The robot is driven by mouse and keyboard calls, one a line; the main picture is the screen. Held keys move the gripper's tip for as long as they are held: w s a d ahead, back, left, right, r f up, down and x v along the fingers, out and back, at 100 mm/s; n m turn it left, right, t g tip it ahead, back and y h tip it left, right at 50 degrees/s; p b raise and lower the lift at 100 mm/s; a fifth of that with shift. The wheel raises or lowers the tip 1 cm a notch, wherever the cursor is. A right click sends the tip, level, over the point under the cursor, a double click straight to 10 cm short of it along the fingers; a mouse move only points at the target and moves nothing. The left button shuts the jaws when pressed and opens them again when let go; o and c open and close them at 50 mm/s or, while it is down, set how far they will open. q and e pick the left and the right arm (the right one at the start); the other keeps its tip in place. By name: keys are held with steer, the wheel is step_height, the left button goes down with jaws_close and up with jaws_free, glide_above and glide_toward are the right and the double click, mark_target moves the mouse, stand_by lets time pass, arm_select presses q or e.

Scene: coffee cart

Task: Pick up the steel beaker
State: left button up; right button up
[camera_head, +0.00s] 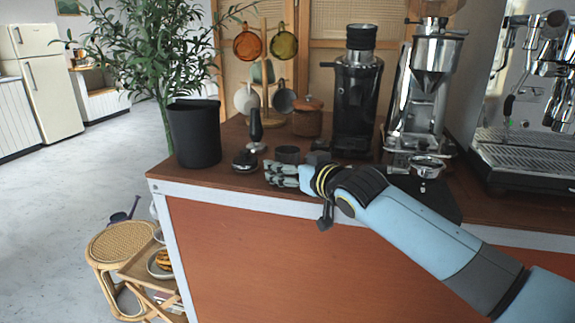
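I cannot make out a clear steel beaker. A small dark round cup-like item (287,154) stands on the wooden cart top (222,180), just behind my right gripper; I cannot tell if it is the beaker. My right gripper (276,174) reaches in from the right, low over the front edge of the cart top, with its fingers pointing left. The fingers overlap in this view, so I cannot tell whether they are open or shut or hold anything. The gripper and wrist hide part of the cart top. My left gripper is not in view.
A black bin (195,133) stands at the left corner. A tamper (255,130) and a small dark item (244,161) are left of the gripper. A mug rack, a brown lidded pot (307,119), grinders (356,95) and an espresso machine (530,158) stand behind and right.

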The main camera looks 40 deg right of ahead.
steer(key=c, duration=1.3)
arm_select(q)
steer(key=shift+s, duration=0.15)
arm_select(e)
steer(key=shift+r, duration=0.1)
